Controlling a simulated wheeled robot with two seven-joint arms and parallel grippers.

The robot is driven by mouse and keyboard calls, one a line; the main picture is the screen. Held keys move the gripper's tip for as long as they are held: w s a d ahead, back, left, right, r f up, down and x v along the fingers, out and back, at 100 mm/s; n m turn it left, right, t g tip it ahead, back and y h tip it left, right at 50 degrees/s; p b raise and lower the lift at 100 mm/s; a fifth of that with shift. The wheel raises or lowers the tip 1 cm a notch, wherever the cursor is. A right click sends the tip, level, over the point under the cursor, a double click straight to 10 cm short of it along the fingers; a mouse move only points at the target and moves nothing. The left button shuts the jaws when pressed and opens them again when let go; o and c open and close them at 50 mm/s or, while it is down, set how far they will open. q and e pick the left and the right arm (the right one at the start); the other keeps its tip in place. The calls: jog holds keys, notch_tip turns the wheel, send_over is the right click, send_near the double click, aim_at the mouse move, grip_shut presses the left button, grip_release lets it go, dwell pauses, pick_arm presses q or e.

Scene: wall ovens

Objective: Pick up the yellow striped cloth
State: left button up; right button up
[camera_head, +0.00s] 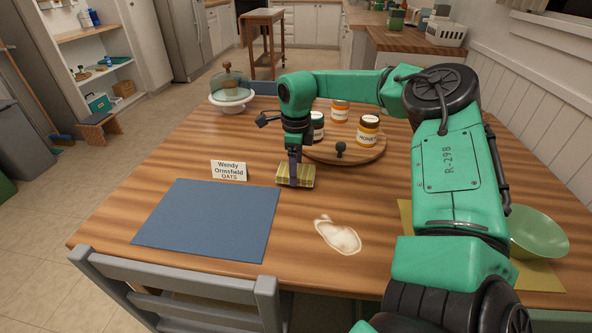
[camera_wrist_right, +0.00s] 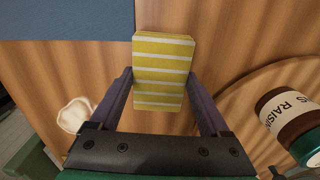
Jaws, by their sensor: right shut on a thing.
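The yellow striped cloth (camera_head: 296,176) is a small folded block with pale stripes, on or just above the wooden table (camera_head: 180,158), in the middle of the head view. I cannot tell whether it touches the table. My right gripper (camera_head: 295,172) reaches down over it from above. In the right wrist view the cloth (camera_wrist_right: 163,70) sits between the two fingers of the right gripper (camera_wrist_right: 163,98), which is shut on it. My left gripper is in neither view.
A round wooden board (camera_head: 362,152) with jars, including a honey jar (camera_head: 367,131), is behind right. A green bowl (camera_head: 536,234) is at right.

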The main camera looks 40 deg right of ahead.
notch_tip(320, 180, up, 19)
jog(key=p, duration=0.2)
jog(key=shift+f, duration=0.2)
